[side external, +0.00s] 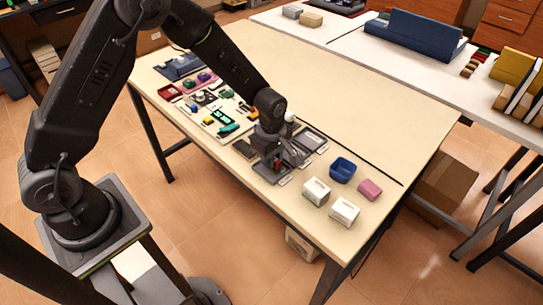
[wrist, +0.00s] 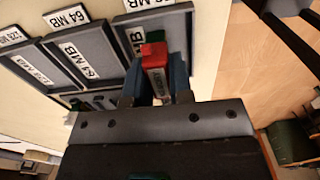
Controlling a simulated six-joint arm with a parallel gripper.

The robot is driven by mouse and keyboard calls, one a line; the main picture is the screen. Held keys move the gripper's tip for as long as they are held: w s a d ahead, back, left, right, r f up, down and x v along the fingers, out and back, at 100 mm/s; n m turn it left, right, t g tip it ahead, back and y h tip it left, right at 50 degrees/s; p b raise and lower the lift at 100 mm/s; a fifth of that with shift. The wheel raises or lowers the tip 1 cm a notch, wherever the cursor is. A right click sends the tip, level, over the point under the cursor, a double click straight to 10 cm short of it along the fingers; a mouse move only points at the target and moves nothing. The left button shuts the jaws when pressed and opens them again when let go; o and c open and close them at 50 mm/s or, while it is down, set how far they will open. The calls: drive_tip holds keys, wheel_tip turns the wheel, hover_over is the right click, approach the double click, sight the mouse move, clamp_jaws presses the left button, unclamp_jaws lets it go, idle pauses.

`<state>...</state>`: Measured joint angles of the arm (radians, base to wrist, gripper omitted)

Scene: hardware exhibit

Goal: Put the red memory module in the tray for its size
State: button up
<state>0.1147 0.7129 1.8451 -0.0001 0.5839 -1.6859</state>
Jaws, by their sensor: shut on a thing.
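The red memory module (wrist: 155,62) is held between my gripper's fingers (wrist: 160,80) in the wrist view, with a green piece (wrist: 154,36) at its far end. In the side view my gripper (side external: 274,165) is low over the grey trays, and the module is mostly hidden. The wrist view shows labelled trays side by side: a 128 MB tray (wrist: 13,62), a 64 MB tray (wrist: 100,38), and a tray (wrist: 178,18) under the module. That tray's number is cut off or covered, leaving only "MB" readable. I cannot tell whether the module touches it.
Beside the trays stand two white boxes (side external: 316,190) (side external: 344,212), a blue bin (side external: 342,170) and a pink block (side external: 370,189). A board with several small parts (side external: 220,118) lies to the left.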

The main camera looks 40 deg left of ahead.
drive_tip(key=shift+f, duration=0.15)
drive_tip(key=o, duration=1.3)
drive_tip(key=shift+r, duration=3.75)
